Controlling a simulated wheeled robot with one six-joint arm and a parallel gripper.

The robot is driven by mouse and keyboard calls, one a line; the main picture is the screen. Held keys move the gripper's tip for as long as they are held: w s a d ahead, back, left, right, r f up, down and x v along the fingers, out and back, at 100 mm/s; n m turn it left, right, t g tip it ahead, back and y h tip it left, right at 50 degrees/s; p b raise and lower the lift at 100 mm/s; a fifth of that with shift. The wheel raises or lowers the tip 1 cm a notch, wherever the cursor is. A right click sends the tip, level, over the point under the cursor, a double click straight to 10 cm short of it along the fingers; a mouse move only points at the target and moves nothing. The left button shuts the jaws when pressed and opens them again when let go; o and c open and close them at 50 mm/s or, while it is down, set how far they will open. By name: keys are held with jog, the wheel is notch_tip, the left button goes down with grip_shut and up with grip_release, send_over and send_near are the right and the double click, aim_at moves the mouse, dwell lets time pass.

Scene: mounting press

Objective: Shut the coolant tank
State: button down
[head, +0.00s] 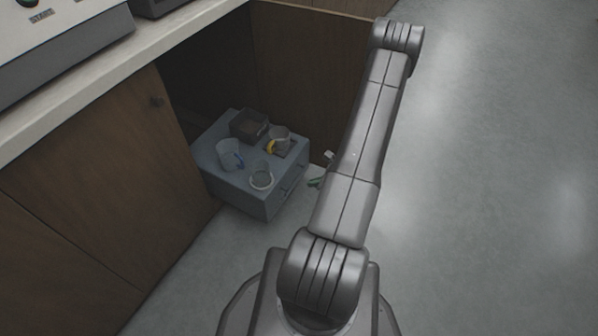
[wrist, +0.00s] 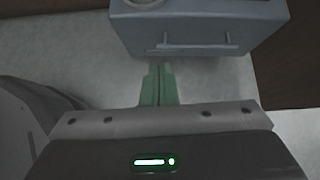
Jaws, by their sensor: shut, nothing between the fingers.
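The coolant tank appears to be the blue-grey box (head: 233,184), standing partly out of the dark opening under the bench in the head view. Its front face (wrist: 240,35) with a thin bar handle (wrist: 195,46) fills the top of the wrist view. My gripper (wrist: 158,70) has green fingers, shut together and empty. The fingertips are just short of the front face, below and left of the handle's middle in the picture; I cannot tell whether they touch it.
On the box's top stand a dark square container (head: 249,125), a mug with a yellow handle (head: 281,138), a cup with a blue handle (head: 229,154) and a round cup (head: 261,178). A brown panel (head: 300,70) stands behind the box. Grey floor (head: 490,200) is clear at right.

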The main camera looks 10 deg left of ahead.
jog(key=w+f, duration=0.2)
jog(key=b, duration=0.3)
send_near(282, 180)
jog(key=shift+m, duration=0.4)
jog(key=x, duration=0.3)
jog(key=f+x, duration=0.1)
jog(key=x, duration=0.1)
jog(key=shift+s+d, duration=0.25)
jog(key=shift+w+a, duration=0.25)
jog(key=shift+a, duration=0.35)
jog(key=shift+a, duration=0.1)
